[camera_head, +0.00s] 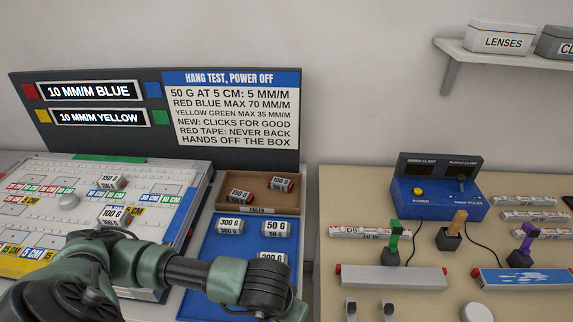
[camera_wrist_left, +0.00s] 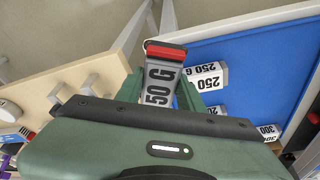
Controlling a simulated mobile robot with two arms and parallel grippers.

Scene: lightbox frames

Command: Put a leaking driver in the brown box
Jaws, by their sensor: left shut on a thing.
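My left gripper (camera_wrist_left: 160,92) is shut on a grey block with a red band at its end (camera_wrist_left: 163,70). The block's label reads "50 G", and a leading digit may be hidden. In the head view my left arm reaches across the front of the blue tray (camera_head: 205,262), and its fingertips and the held block cannot be made out. The brown box (camera_head: 257,208) stands behind the blue tray. It holds a "150 G" block (camera_head: 282,184) and another block (camera_head: 240,196), both with red on them. My right gripper is not in view.
Blocks marked "300 G" (camera_head: 230,226) and "50 G" (camera_head: 277,228) lie in the blue tray. Two blocks (camera_head: 110,182) (camera_head: 115,215) stand on the test board at left. A gap separates this bench from the tan bench (camera_head: 400,170), which holds clamps and tubes.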

